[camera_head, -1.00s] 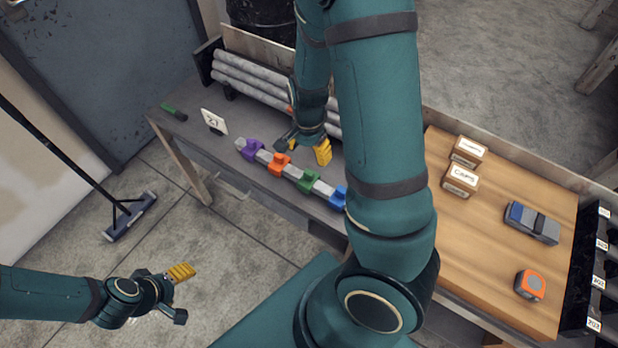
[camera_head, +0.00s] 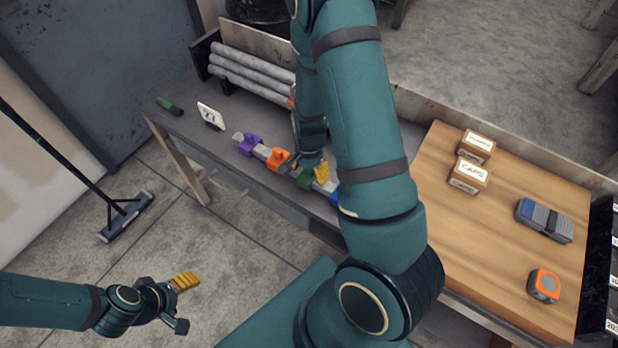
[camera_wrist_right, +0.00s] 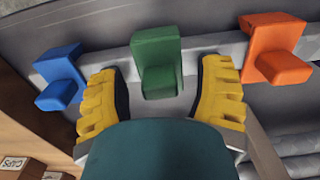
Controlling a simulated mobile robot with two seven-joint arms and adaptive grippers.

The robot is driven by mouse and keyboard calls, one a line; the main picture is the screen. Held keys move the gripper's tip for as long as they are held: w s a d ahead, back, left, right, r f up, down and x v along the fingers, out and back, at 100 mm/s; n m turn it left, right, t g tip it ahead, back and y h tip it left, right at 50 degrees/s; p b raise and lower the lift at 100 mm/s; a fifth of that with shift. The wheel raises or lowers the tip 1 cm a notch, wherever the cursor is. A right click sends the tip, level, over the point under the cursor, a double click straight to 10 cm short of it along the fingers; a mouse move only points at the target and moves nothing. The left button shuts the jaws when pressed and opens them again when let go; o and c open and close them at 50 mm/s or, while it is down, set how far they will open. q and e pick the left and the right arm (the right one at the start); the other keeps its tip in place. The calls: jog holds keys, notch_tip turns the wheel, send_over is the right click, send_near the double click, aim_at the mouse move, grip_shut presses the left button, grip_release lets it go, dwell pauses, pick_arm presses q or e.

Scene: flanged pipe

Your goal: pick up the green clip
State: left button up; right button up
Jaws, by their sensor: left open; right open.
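The green clip (camera_wrist_right: 157,62) sits on a grey rail (camera_wrist_right: 207,45) between the blue clip (camera_wrist_right: 60,78) and the orange clip (camera_wrist_right: 276,50). In the head view the green clip (camera_head: 305,180) is partly hidden by my right gripper (camera_head: 309,172). In the right wrist view my right gripper (camera_wrist_right: 160,105) is open, with one yellow finger on each side of the green clip. I cannot tell whether the fingers touch it. My left gripper (camera_head: 181,303) is open and empty above the floor at the lower left.
A purple clip (camera_head: 250,144) is at the rail's left end. A number card (camera_head: 210,116), a green-handled tool (camera_head: 170,106) and a rack of grey pipes (camera_head: 250,75) are on the grey table. CAPS boxes (camera_head: 468,175) and an orange tape measure (camera_head: 543,286) are on the wooden top.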

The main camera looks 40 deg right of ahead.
grip_shut()
dwell(0.7)
